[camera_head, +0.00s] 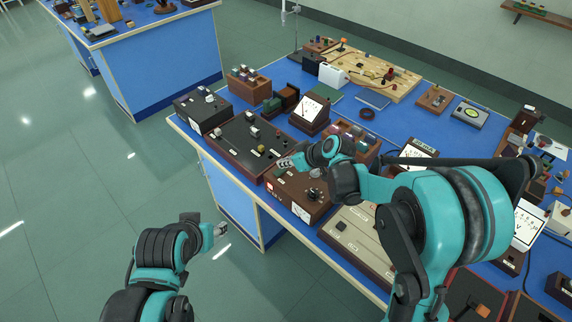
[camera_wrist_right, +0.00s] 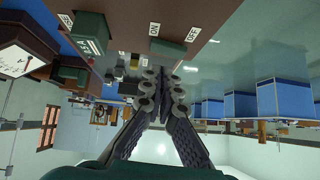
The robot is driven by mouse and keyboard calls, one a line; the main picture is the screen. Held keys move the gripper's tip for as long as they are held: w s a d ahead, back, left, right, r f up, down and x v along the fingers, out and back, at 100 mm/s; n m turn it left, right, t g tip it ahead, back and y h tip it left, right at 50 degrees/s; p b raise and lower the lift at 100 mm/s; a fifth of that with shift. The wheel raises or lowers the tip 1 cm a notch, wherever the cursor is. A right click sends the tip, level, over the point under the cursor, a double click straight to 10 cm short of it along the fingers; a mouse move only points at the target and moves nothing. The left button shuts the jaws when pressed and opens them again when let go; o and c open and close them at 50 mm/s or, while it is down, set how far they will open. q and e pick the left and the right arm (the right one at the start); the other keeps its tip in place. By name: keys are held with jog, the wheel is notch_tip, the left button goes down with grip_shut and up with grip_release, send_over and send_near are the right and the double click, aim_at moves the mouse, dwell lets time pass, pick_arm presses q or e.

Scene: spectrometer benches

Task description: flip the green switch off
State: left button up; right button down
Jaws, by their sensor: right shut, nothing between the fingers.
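In the head view my right gripper (camera_head: 288,162) is low over the bench, at the right end of a dark brown panel (camera_head: 232,151) carrying small switches. In the right wrist view its two fingers (camera_wrist_right: 160,76) are together and empty, close to the panel (camera_wrist_right: 135,10) with ON and OFF labels. A dark green block (camera_wrist_right: 90,33) with pale marks sits on the panel there, apart from the fingers; I cannot tell whether it is the green switch. The switch is not clear in the head view, and its position cannot be read. My left gripper (camera_head: 220,230) is over the floor, its jaws too small to judge.
A brown box (camera_head: 312,210) with a red part and a black knob stands right of the panel. A black box (camera_head: 203,110) stands left of it. A meter (camera_head: 310,110) and small blocks stand behind. Open floor (camera_head: 90,190) lies in front of the blue bench.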

notch_tip(320, 180, up, 3)
jog(key=shift+w+p, duration=0.1)
jog(key=shift+p, duration=0.6)
jog(key=shift+s+d+r, duration=0.25)
jog(key=shift+d, duration=0.3)
jog(key=shift+s+d+r, duration=0.25)
jog(key=shift+d, duration=0.3)
pick_arm(q)
jog(key=r+p, duration=0.1)
jog(key=r, duration=0.1)
jog(key=d+r+p, duration=0.1)
jog(key=r, duration=0.1)
jog(key=shift+s+r, duration=0.1)
jog(key=shift+r, duration=0.2)
pick_arm(e)
jog(key=v, duration=0.7)
jog(key=shift+d+r, duration=0.1)
